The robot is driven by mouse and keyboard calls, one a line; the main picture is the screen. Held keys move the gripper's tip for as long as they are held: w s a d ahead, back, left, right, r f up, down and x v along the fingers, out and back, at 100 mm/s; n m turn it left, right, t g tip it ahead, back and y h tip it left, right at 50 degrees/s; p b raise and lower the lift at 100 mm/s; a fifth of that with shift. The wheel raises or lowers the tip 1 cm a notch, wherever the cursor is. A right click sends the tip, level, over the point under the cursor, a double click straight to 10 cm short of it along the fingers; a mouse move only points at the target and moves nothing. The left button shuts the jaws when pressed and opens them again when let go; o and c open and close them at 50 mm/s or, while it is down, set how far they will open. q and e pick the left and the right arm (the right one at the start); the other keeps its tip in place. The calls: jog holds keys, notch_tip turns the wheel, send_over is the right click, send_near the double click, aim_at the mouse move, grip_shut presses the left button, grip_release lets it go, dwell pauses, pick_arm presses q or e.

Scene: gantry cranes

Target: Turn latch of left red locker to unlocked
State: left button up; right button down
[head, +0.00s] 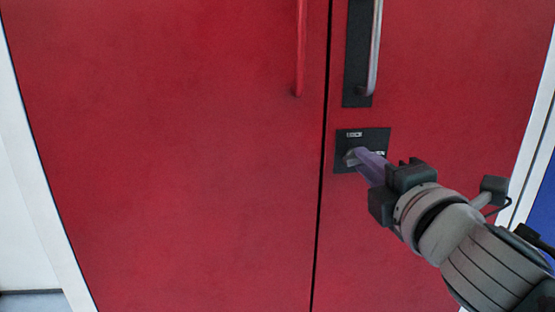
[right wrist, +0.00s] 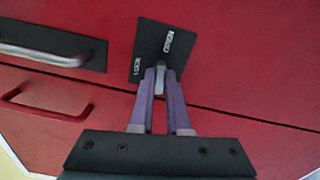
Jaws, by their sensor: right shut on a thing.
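The red locker (head: 180,150) fills most of the head view, with two doors that meet at a dark vertical seam. A black latch plate (head: 343,164) with small white labels sits on the right door, below the metal handle. It also shows in the right wrist view (right wrist: 150,42). My right gripper (head: 354,157) is at the plate, its purple fingers shut on the small grey latch (right wrist: 160,78). The fingers partly cover the latch in the head view, and I cannot tell its exact turn. My left gripper is not in view.
A metal handle (head: 375,50) on a black backing stands above the plate. A red handle (head: 300,50) is on the left door. White frame edges (head: 38,165) run down both sides, with a blue surface (head: 543,205) at the far right.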

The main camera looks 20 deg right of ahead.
jog(key=shift+m, duration=0.9)
jog(key=c, duration=0.9)
grip_release()
jog(key=p+v, duration=0.1)
jog(key=v, duration=0.9)
jog(key=shift+d, duration=0.1)
